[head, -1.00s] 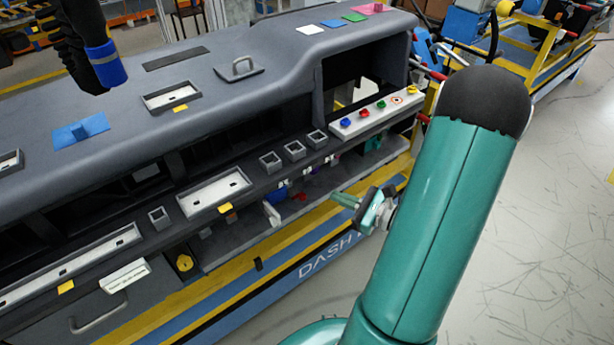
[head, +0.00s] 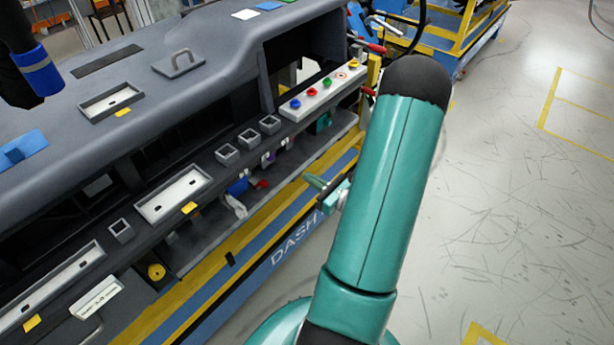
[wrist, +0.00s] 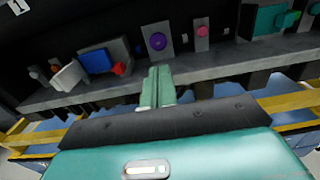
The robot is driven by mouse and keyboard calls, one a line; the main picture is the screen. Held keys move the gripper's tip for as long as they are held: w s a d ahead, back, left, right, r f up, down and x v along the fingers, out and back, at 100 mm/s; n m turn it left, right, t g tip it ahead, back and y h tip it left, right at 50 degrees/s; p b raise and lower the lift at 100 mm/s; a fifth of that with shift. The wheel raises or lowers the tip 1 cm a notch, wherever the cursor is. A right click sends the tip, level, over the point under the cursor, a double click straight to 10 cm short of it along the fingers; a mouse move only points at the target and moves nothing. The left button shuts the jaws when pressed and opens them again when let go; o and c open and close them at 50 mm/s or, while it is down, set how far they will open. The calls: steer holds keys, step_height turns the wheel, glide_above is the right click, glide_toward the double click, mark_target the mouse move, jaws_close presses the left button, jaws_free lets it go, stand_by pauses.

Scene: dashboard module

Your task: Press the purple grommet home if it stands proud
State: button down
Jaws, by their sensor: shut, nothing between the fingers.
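The purple grommet (wrist: 158,41) is a round ring with a dark centre on an upright grey plate, at upper middle in the wrist view. In the head view it is a tiny purple spot (head: 268,158) on the lower shelf. I cannot tell whether it stands proud of its plate. My gripper (wrist: 160,69) is shut and empty, its green fingers together. In the wrist view the fingertips appear just below the grommet, apart from it. In the head view my gripper (head: 313,181) is outside the shelf's front edge, to the right of the grommet.
Right of the grommet, a pink round part (wrist: 202,31) sits on a narrow plate, with a teal part (wrist: 270,20) farther right. To the left are a blue block (wrist: 97,61), a red part (wrist: 120,68) and a white part (wrist: 68,76). The shelf's front edge (wrist: 205,73) lies below them.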

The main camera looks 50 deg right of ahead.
steer(key=w, duration=1.1)
steer(key=shift+w+a, duration=0.2)
steer(key=shift+w, duration=0.15)
